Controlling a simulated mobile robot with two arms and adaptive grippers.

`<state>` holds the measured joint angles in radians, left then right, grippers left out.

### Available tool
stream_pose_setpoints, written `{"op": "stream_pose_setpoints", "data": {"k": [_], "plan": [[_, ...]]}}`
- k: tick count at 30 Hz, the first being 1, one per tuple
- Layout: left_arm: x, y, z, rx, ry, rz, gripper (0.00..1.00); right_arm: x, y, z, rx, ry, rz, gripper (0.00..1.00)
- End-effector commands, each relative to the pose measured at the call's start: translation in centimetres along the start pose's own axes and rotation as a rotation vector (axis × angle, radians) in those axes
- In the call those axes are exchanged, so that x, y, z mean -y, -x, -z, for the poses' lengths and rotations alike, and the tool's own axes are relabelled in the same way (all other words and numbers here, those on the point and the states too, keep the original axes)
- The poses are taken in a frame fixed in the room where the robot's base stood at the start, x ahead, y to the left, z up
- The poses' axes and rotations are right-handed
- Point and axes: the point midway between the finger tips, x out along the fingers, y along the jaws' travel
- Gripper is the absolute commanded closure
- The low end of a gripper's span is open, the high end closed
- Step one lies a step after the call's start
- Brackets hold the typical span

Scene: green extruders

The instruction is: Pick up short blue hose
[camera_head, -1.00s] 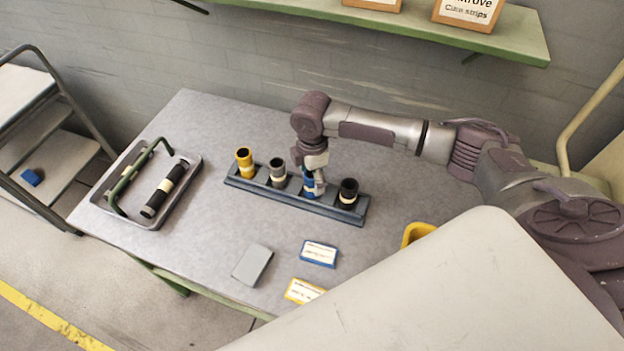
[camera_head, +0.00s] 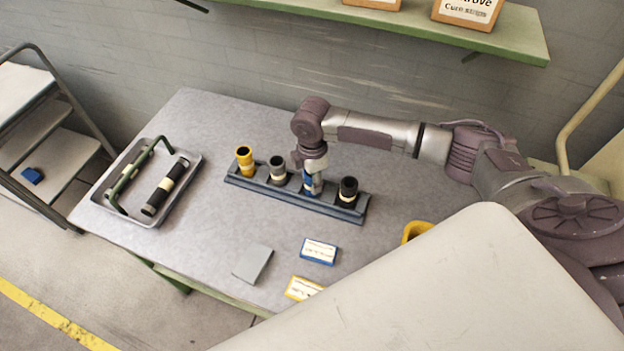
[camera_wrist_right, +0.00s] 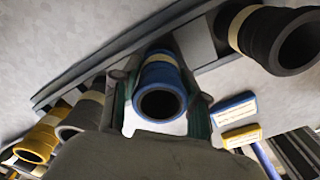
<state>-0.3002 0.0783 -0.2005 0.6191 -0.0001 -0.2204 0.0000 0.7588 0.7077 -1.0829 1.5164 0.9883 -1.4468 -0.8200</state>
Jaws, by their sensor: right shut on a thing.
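The short blue hose (camera_head: 308,186) stands upright in the dark rack (camera_head: 333,210) on the table, between a grey hose and a black hose. It has a pale band, seen in the right wrist view (camera_wrist_right: 160,85). My right gripper (camera_head: 314,182) reaches down over it from above. In the right wrist view its fingers (camera_wrist_right: 163,102) lie on both sides of the hose, and it is shut on the hose. The hose's lower end is hidden in the rack. My left gripper is not in view.
The rack also holds a yellow hose (camera_head: 245,160), a grey hose (camera_head: 278,170) and a black hose (camera_head: 348,191). A tray (camera_head: 190,185) with black hoses stands at the left. Blue (camera_head: 319,251) and yellow (camera_head: 303,288) labelled cards lie in front. A shelf (camera_head: 400,30) runs behind.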

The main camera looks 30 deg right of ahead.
Motion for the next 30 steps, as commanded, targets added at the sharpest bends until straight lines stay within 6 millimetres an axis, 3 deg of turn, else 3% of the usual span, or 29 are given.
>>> {"op": "stream_pose_setpoints", "data": {"k": [7, 12, 21, 30], "plan": [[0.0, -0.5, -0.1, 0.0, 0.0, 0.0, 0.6, -0.1, 1.1, 0.0, -0.001, -0.001, -0.003, 1.0], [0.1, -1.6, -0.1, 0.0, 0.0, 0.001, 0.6, -0.2, 3.8, 0.0, -0.002, 0.001, -0.006, 1.0], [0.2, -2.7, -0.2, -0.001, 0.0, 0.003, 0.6, 6.0, 7.5, -1.6, 0.001, 0.002, -0.003, 1.0], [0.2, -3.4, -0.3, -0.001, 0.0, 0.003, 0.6, 9.9, 10.1, -2.6, 0.0, -0.001, -0.001, 1.0]]}}
